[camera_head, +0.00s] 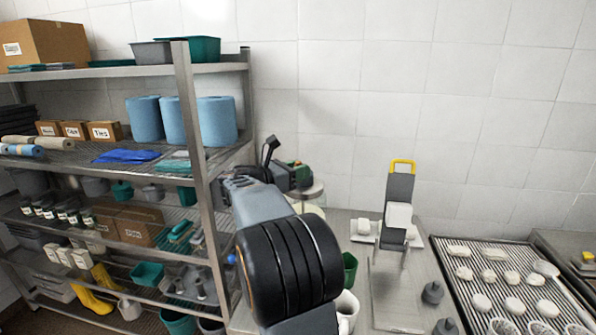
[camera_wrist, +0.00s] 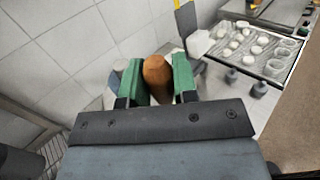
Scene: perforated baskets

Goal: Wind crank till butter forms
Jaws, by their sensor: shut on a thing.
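My gripper (camera_wrist: 158,80) is shut on a brown, rounded wooden crank handle (camera_wrist: 157,68), with one green finger pad on each side of it in the wrist view. In the head view my gripper (camera_head: 292,176) is at the far end of my arm, near the wall. A pale round-topped thing (camera_head: 313,191), perhaps the churn, shows just beyond and below it. My arm covers most of it. The rest of the crank is hidden, and no butter inside can be seen.
A metal shelf rack (camera_head: 190,110) with blue rolls and boxes stands close on the left. A green cup (camera_head: 349,268) and a white jug (camera_head: 346,308) stand beside my arm. Right are a yellow-handled device (camera_head: 400,188) and a ribbed tray (camera_head: 450,262) with white pieces.

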